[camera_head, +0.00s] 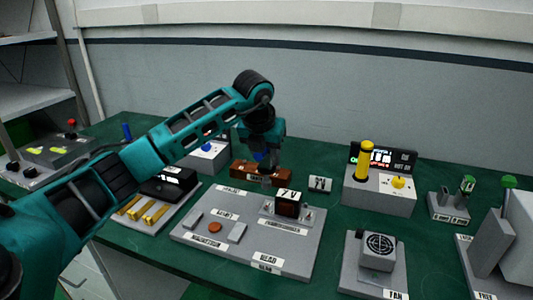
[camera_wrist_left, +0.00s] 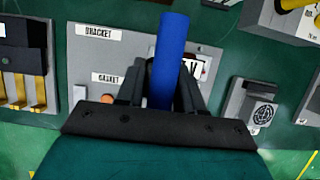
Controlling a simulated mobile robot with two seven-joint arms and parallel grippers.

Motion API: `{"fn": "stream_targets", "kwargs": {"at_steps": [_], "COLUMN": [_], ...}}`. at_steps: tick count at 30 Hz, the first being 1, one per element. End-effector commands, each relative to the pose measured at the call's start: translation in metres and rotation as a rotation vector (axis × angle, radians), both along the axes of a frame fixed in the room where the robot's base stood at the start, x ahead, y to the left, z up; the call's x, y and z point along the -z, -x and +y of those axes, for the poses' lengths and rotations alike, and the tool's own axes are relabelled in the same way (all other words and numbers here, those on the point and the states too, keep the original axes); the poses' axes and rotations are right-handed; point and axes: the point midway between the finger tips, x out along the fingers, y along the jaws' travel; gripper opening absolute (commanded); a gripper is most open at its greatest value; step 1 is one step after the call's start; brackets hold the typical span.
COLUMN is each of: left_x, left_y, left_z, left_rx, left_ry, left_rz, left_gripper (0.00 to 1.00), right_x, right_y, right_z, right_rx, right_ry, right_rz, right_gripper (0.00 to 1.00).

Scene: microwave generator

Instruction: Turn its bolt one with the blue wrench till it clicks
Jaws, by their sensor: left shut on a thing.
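My left gripper (camera_head: 264,160) is above the back of the grey labelled plate (camera_head: 215,258), near a brown block (camera_head: 242,170). It is shut on the blue wrench (camera_wrist_left: 172,60), whose blue shaft stands out between the fingers in the left wrist view. In the head view only a small blue patch of it shows at the gripper. The wrench's working end is not clear in either view. A dark block with a white label (camera_head: 289,203) stands on the plate, in front of the gripper. I cannot make out bolt one. My right gripper is not in view.
An orange-brown disc (camera_head: 215,227) lies on the plate. A tray with brass bars (camera_head: 150,212) stands left. A grey box with a yellow cylinder (camera_head: 364,160) and yellow knob stands right, with a fan unit (camera_head: 379,250) in front. Green table shows between them.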

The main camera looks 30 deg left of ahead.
Motion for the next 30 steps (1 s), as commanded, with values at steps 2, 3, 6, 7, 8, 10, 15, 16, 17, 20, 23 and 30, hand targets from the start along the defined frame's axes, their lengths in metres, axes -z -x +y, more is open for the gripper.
{"fn": "stream_targets", "kwargs": {"at_steps": [2,3,6,7,8,10,15,16,17,20,23,30], "left_x": [-0.001,-0.001,-0.001,-0.001,-0.001,-0.001,0.001,0.002,0.003,0.007,0.013,0.024], "left_y": [0.000,0.000,0.000,0.000,0.000,0.000,0.000,0.000,0.000,0.000,0.000,0.000], "left_z": [0.000,0.000,0.000,0.000,0.000,0.000,0.000,0.000,0.000,0.000,0.000,0.000], "left_rx": [-0.001,-0.001,-0.001,-0.001,-0.001,-0.001,-0.001,-0.001,-0.001,-0.001,-0.001,-0.001], "left_ry": [0.000,0.000,0.000,0.000,0.000,0.001,0.001,0.001,0.000,0.000,0.000,0.000], "left_rz": [-0.003,-0.003,-0.003,-0.003,-0.003,-0.003,-0.003,-0.003,-0.003,-0.002,-0.002,-0.003], "left_gripper": [0.00,0.00,0.00,0.00,0.00,0.00,0.00,0.00,0.00,0.00,0.00,0.00], "right_x": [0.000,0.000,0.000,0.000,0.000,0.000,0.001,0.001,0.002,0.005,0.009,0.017], "right_y": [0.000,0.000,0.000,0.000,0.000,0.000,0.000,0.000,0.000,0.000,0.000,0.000], "right_z": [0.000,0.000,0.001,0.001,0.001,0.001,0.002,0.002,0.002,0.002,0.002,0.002], "right_rx": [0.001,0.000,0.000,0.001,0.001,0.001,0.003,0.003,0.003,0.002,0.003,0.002], "right_ry": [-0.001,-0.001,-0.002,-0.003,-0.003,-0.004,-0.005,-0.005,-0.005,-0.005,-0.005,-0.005], "right_rz": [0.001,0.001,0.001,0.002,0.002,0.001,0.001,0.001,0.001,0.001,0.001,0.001], "right_gripper": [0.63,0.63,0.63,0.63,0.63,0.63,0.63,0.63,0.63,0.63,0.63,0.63]}}
